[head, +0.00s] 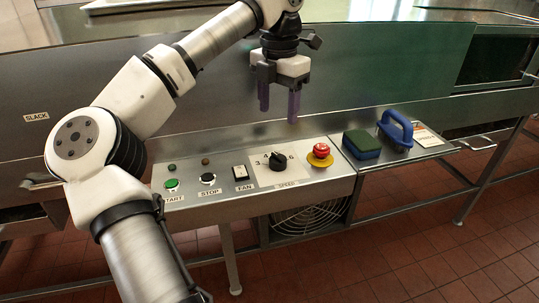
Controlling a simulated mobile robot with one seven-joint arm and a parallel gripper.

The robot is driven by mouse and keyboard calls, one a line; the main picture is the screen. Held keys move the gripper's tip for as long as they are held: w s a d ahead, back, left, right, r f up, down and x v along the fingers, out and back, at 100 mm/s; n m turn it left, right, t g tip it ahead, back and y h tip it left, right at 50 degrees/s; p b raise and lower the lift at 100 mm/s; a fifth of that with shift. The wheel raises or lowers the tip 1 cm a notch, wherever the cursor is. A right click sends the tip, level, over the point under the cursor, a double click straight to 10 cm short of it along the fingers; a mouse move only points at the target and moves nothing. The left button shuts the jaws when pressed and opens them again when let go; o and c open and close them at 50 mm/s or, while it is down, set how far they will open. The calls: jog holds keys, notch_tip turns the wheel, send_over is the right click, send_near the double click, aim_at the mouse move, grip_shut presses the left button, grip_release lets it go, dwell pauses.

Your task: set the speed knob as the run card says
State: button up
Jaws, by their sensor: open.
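The speed knob (278,160) is a black knob on a white dial plate marked with several numbers, above the label SPEED, on the sloped control panel (232,206). Its pointer direction is too small to tell. My gripper (279,105) is open and empty, pointing down, with purple fingers above and a little behind the knob in the picture, apart from it. A white and orange card (428,137) lies on the shelf at the right, partly hidden by a blue-handled tool; it may be the run card, but its writing cannot be read.
A red stop button (321,151) on a yellow base stands just right of the knob. The fan switch (240,173), black stop button (208,179) and green start button (171,184) are to its left. A green-and-blue sponge (361,144) and blue-handled tool (396,129) sit on the right shelf.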

aim_at(278, 156)
notch_tip(278, 156, down, 13)
jog(key=shift+d+r+b, duration=0.1)
jog(key=shift+r+b, duration=0.05)
jog(key=shift+b, duration=0.4)
jog(key=shift+c, duration=0.5)
jog(key=c, duration=0.8)
